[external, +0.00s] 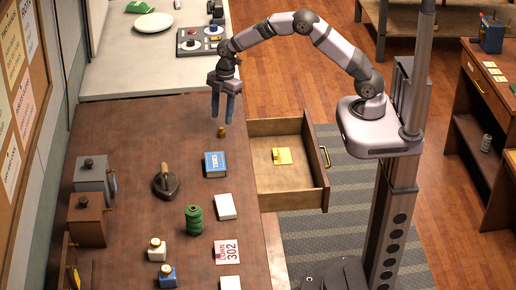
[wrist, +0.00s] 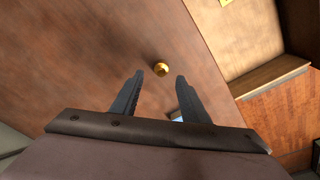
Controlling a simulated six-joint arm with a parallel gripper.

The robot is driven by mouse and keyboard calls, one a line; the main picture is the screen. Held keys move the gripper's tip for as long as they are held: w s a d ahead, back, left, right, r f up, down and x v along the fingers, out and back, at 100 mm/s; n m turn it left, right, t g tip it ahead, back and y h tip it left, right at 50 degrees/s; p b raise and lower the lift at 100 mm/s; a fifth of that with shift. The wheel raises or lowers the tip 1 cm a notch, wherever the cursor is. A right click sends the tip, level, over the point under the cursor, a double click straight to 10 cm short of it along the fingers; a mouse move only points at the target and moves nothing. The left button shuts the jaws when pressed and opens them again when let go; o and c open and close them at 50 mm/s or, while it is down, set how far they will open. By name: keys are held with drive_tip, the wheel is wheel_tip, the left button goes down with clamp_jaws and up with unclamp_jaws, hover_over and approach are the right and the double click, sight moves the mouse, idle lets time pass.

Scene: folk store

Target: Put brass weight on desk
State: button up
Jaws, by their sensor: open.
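The brass weight (external: 221,132) is a small gold piece standing on the brown desk (external: 140,120), near its right edge and above the blue book. My gripper (external: 221,115) is just above the weight, pointing down, with its two fingers apart and nothing between them. In the wrist view the weight (wrist: 161,69) lies just beyond the open fingertips (wrist: 160,76), roughly centred between them, on the bare wood. It looks apart from both fingers.
An open drawer (external: 265,180) with a yellow item (external: 282,156) juts out right of the desk. The desk left of the weight is clear.

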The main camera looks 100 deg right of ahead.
wheel_tip(320, 180, up, 6)
drive_tip(key=b, duration=0.1)
drive_tip(key=shift+s+d+r, duration=0.15)
drive_tip(key=shift+s+d, duration=0.1)
drive_tip(key=shift+s, duration=0.05)
drive_tip(key=s+a+f+m, duration=0.1)
drive_tip(key=s+a+m, duration=0.2)
drive_tip(key=s+a, duration=0.2)
drive_tip(key=s+a+f+m, duration=0.1)
drive_tip(key=s+a+m, duration=0.2)
drive_tip(key=s, duration=0.9)
drive_tip(key=s+a+f+m+g+h, duration=0.1)
drive_tip(key=s+a+m, duration=0.2)
drive_tip(key=s+a, duration=0.5)
drive_tip(key=shift+s+a+f, duration=0.3)
drive_tip(key=shift+a, duration=0.25)
